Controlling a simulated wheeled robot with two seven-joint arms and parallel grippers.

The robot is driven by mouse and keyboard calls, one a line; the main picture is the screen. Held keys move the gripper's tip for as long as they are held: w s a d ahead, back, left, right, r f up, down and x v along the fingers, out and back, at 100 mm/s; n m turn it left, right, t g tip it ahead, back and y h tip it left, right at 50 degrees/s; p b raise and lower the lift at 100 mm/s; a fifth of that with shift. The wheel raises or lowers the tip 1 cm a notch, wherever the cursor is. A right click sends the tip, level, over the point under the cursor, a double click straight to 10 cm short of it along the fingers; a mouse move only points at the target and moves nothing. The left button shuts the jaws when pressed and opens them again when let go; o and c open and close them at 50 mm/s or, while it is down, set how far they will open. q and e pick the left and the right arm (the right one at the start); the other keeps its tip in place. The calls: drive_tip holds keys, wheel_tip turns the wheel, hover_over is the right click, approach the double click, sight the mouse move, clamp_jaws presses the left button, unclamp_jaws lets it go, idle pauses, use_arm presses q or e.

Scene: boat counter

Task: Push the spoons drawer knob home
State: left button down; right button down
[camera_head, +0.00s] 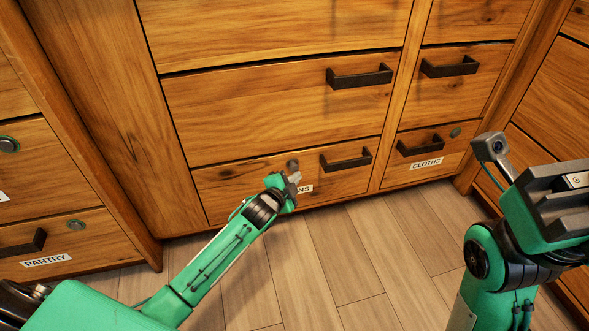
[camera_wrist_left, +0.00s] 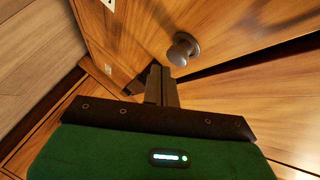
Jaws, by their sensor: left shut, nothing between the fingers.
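The spoons drawer (camera_head: 235,180) is the low wooden drawer in the middle of the head view. My left arm hides most of its white label (camera_head: 306,189), leaving only the last letters readable. Its round grey knob (camera_head: 292,164) stands out from the front; it shows larger in the left wrist view (camera_wrist_left: 183,48). My left gripper (camera_head: 295,178) is shut and empty, its fingertips (camera_wrist_left: 160,78) close to the knob and just below it in the wrist view. I cannot tell whether they touch. My right gripper (camera_head: 570,190) is at the right edge, away from the drawer; its finger opening is unclear.
The spoons drawer has a dark bar handle (camera_head: 346,160). To its right is the cloths drawer (camera_head: 415,172) with a round button (camera_head: 456,132). The pantry drawer (camera_head: 48,245) is at the left. Planked floor (camera_head: 350,250) lies open in front.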

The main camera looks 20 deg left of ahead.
sight(293, 169)
use_arm(q)
drive_tip(key=shift+w+a+p, duration=0.25)
drive_tip(key=shift+w+p, duration=0.1)
drive_tip(key=shift+p, duration=0.05)
drive_tip(key=shift+w+a+r+p, duration=0.15)
drive_tip(key=shift+w+a, duration=0.25)
drive_tip(key=shift+w, duration=0.2)
drive_tip(key=shift+w+a+f+p, duration=0.15)
drive_tip(key=shift+w+a, duration=0.25)
drive_tip(key=shift+w, duration=0.2)
idle(1.3)
drive_tip(key=shift+s+r, duration=0.1)
drive_tip(key=s+d+p, duration=0.2)
drive_tip(key=s, duration=0.1)
idle(0.8)
drive_tip(key=shift+p, duration=0.35)
